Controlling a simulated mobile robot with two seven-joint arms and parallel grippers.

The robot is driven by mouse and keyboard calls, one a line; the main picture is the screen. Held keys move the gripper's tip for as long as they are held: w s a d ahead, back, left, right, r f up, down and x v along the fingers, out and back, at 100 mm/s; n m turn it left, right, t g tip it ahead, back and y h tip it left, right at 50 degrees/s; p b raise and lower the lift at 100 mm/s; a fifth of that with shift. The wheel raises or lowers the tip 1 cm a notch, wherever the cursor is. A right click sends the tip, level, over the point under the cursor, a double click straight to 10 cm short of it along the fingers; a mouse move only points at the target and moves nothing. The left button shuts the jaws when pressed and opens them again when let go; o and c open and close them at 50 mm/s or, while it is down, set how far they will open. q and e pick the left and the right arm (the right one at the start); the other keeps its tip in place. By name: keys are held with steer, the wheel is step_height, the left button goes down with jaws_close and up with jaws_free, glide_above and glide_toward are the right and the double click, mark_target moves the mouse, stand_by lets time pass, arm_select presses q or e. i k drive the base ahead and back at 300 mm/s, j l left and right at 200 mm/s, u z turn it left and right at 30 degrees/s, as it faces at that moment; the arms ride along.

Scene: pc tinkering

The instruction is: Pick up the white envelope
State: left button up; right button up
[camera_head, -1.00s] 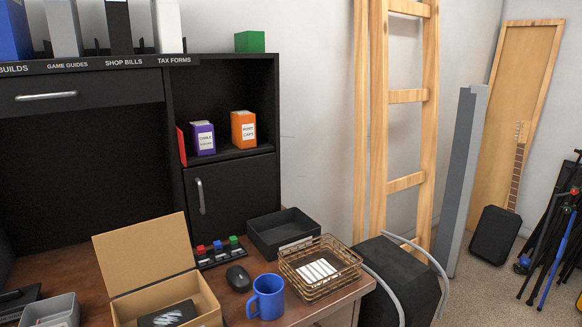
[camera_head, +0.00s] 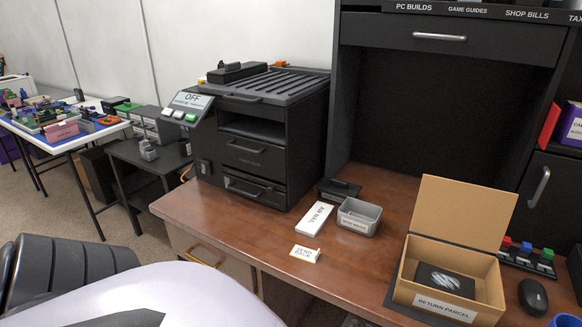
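A flat white envelope (camera_head: 314,219) lettered "AIR MAIL" lies on the brown wooden desk (camera_head: 238,238), to the right of a black machine. Its whole outline shows and nothing covers it. Neither of my grippers is in view. Dark and white parts of my own body fill the bottom left of the head view.
The black machine (camera_head: 262,135) rises behind left. The desk's front left is bare.

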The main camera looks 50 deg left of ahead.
mark_target(310, 224)
steer(key=u, duration=1.5)
